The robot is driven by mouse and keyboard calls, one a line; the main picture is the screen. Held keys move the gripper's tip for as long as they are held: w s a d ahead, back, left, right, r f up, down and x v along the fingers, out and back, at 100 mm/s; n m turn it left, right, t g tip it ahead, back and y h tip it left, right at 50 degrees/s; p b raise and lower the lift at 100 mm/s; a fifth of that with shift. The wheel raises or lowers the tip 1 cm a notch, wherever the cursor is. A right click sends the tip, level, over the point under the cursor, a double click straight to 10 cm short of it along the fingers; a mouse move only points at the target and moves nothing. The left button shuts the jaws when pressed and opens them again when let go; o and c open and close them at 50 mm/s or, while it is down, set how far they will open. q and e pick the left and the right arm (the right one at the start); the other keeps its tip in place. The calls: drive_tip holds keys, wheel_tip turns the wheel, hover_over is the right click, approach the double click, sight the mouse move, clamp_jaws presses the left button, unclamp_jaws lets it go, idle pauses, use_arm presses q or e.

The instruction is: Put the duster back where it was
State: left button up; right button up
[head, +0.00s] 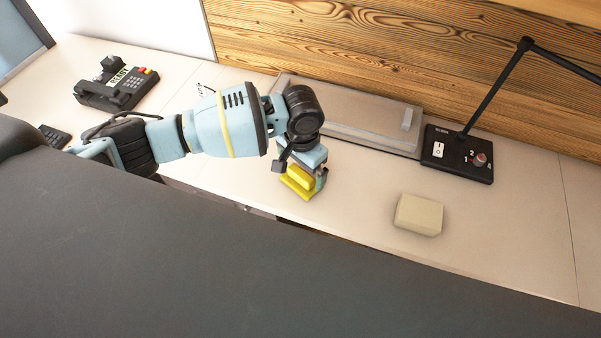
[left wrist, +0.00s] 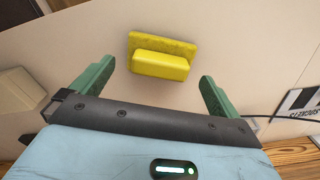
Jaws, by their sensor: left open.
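The yellow duster (head: 299,181), a flat pad with a raised bar-shaped handle, shows just under my left gripper (head: 305,172) in the head view. My gripper partly covers it there. In the left wrist view the duster (left wrist: 160,66) lies on the pale desk, ahead of the gap between the two green fingers. The fingers are wide apart with nothing held between them. I cannot tell the exact height of the fingertips over the duster. My right gripper is not in view.
A beige block (head: 418,215) sits on the desk (head: 520,230) to the right. Behind are a grey flat case (head: 365,137) and a black lamp base (head: 457,155) against the plank wall. A black telephone (head: 116,88) stands at the left. The desk's front edge is close to the duster.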

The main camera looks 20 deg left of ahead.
sight(301, 173)
use_arm(q)
wheel_tip(301, 173, up, 8)
drive_tip(key=shift+r+p, duration=0.2)
drive_tip(key=shift+p, duration=0.25)
